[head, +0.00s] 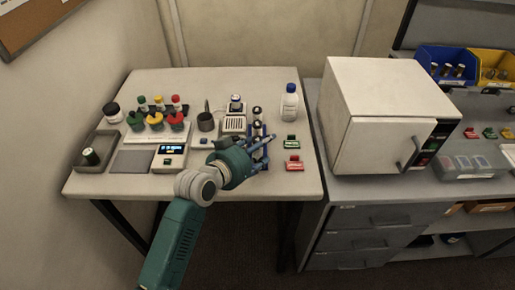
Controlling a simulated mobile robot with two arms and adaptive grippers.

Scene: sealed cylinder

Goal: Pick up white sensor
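A small white and blue piece (203,142) lies on the table left of my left gripper, and a white slotted block (234,124) stands just behind the gripper. I cannot tell for sure which of these is the white sensor. My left gripper (265,141) is over the right middle of the table, its blue fingers spread, with nothing seen held between them. Its wrist and fingers hide part of the table and the lower parts of small dark-capped items (257,112) behind it. My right gripper is not in view.
The table (290,185) also bears a grey tray (91,164), a scale with a lit display (171,150), several coloured-cap bottles, a dark cup (206,121), a white bottle (289,103), and green (291,141) and red (293,163) pieces. A white oven-like box (375,115) stands right.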

